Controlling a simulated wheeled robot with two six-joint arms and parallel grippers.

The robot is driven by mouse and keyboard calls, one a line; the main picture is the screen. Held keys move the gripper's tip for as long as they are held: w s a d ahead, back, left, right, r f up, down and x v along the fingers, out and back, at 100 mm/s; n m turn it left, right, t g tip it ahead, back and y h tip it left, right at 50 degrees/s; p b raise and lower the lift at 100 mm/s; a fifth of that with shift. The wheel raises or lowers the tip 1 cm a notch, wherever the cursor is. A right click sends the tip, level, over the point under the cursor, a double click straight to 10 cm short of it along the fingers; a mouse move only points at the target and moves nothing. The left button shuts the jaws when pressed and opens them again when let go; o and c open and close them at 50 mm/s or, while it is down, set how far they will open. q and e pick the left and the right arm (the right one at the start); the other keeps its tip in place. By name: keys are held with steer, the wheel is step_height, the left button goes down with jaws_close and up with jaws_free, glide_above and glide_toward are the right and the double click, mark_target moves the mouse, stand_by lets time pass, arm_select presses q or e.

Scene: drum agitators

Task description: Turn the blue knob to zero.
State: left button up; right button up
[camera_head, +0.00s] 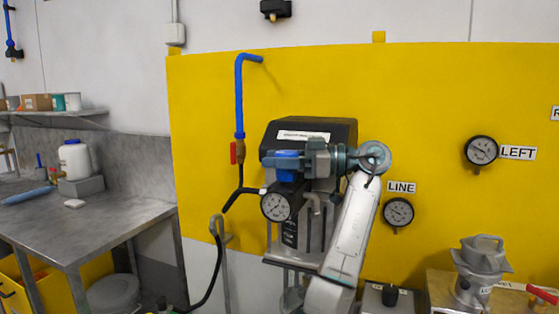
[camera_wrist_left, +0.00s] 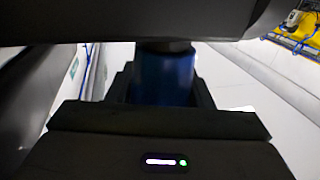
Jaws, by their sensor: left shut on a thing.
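The blue knob (camera_head: 287,174) sits at the front left of a black-topped grey unit (camera_head: 338,132) on the yellow wall panel. My left gripper (camera_head: 284,162) is shut on the knob, with its fingers reaching across it from the right. In the left wrist view the blue knob (camera_wrist_left: 163,76) shows as a dark blue cylinder between the dark fingers (camera_wrist_left: 160,98). A round white-faced gauge (camera_head: 276,206) is just below the knob; its reading is too small to tell. Any marking on the knob is hidden. My right gripper is not in view.
A blue pipe (camera_head: 239,95) with a red-handled valve (camera_head: 237,152) rises left of the unit. Gauges labelled LINE (camera_head: 398,213) and LEFT (camera_head: 481,151) are on the panel at right. A metal table (camera_head: 95,220) stands at left, and a metal fitting (camera_head: 481,268) at lower right.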

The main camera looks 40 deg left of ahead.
arm_select(q)
steer(key=shift+f, duration=0.1)
steer(key=o, duration=0.9)
steer(key=shift+o, duration=0.3)
steer(key=shift+s+a, duration=0.1)
steer(key=shift+a, duration=0.05)
steer(key=shift+r, duration=0.35)
step_height(320, 180, up, 2)
steer(key=shift+r+b, duration=0.1)
steer(key=shift+b, duration=0.8)
steer(key=s+d, duration=0.1)
steer(key=s+d+b, duration=0.1)
steer(key=s, duration=0.1)
steer(key=shift+r+b, duration=0.15)
steer(key=shift+b, duration=0.15)
steer(key=s+d+r+b, duration=0.1)
steer(key=s+d+b, duration=0.2)
steer(key=s+d, duration=0.3)
steer(key=shift+s+d+r+b, duration=0.3)
steer(key=shift+s+d+r, duration=0.1)
steer(key=shift+s, duration=1.8)
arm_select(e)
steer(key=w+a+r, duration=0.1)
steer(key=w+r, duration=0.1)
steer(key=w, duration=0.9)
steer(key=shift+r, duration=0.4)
